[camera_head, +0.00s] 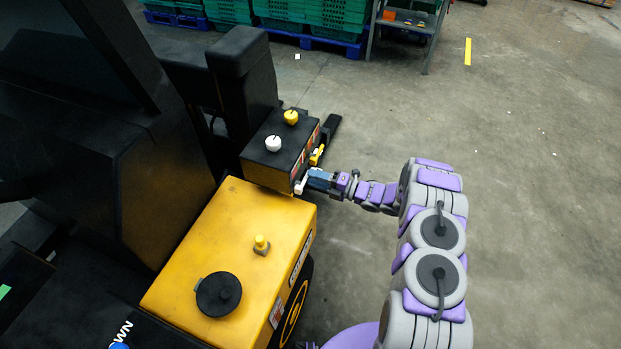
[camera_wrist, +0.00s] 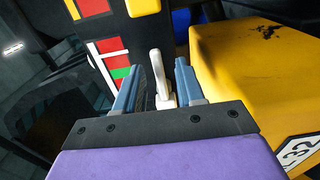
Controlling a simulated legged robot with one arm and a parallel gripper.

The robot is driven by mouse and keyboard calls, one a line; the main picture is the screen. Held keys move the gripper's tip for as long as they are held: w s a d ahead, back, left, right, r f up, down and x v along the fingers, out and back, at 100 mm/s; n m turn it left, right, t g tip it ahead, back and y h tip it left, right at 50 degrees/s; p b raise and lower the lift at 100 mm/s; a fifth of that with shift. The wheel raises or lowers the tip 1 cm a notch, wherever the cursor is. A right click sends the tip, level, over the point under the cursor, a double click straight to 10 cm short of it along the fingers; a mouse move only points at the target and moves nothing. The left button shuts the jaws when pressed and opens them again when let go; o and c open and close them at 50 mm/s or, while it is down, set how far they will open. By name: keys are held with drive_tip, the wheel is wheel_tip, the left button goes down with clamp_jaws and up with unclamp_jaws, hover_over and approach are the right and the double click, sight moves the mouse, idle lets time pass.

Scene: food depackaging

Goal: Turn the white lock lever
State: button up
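The white lock lever (camera_head: 299,187) is on the side of the black box on the yellow and black vehicle. In the wrist view the white lever (camera_wrist: 158,75) stands nearly upright between the two blue fingers of my gripper (camera_wrist: 156,80). The fingers are apart, with a gap showing on the lever's right side; the left finger is close to it, and I cannot tell if they touch. In the head view my gripper (camera_head: 317,179) reaches in from the right, right beside the lever.
A yellow lever (camera_head: 317,155) sits farther along the same box (camera_head: 283,155). A white knob (camera_head: 273,144) and a yellow knob (camera_head: 291,117) are on top. The yellow housing (camera_head: 230,240) lies close below. Open floor (camera_head: 530,200) is to the right.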

drive_tip(key=shift+w+a, duration=0.3)
drive_tip(key=shift+a, duration=0.75)
drive_tip(key=c, duration=0.3)
drive_tip(key=shift+d, duration=0.35)
clamp_jaws()
